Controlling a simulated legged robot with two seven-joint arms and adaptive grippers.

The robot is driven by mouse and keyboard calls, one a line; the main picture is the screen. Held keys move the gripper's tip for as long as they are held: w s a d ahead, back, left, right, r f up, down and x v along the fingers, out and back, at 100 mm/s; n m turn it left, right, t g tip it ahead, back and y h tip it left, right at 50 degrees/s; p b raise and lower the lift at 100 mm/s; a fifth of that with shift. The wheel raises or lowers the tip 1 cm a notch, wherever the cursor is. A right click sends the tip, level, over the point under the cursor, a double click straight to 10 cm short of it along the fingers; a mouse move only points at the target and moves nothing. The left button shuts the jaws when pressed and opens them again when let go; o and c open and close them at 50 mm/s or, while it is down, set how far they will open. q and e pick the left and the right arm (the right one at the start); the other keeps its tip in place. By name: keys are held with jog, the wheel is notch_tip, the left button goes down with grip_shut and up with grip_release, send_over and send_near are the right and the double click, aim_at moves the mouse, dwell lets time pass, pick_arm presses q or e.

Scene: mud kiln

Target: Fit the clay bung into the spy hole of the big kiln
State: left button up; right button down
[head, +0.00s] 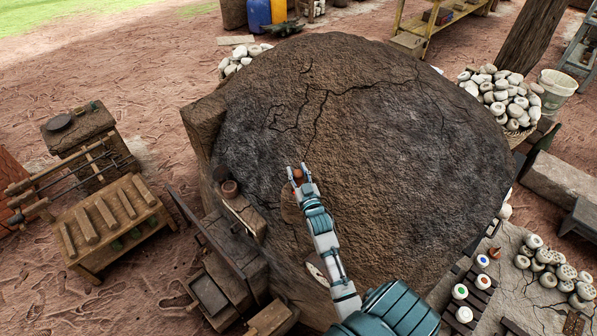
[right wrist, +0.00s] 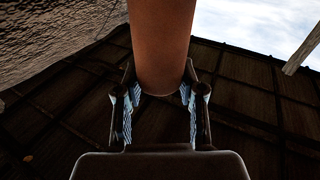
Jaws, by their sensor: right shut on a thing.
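The clay bung (right wrist: 161,45) is a smooth reddish-brown cylinder between the two fingers of my right gripper (right wrist: 160,105) in the right wrist view. In the head view the right gripper (head: 297,174) is shut on the bung, of which a small orange-brown bit shows. The big kiln (head: 375,130) is a large cracked mud dome filling the middle of the head view. My gripper appears over its left front part; I cannot tell whether the bung touches the wall. I cannot make out the spy hole in either view. My left gripper is not in view.
A wooden rack (head: 115,220) and a block table (head: 78,130) stand further left. White stones (head: 500,97) are heaped at the right back.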

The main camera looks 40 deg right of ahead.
aim_at(299, 184)
jog(key=shift+d, duration=0.15)
jog(key=shift+p, duration=0.35)
jog(key=shift+a, duration=0.2)
jog(key=shift+p, duration=0.3)
dwell(0.4)
jog(key=shift+f+b, duration=1)
jog(key=shift+f, duration=0.8)
jog(key=c, duration=0.6)
grip_release()
jog(key=shift+s, duration=0.1)
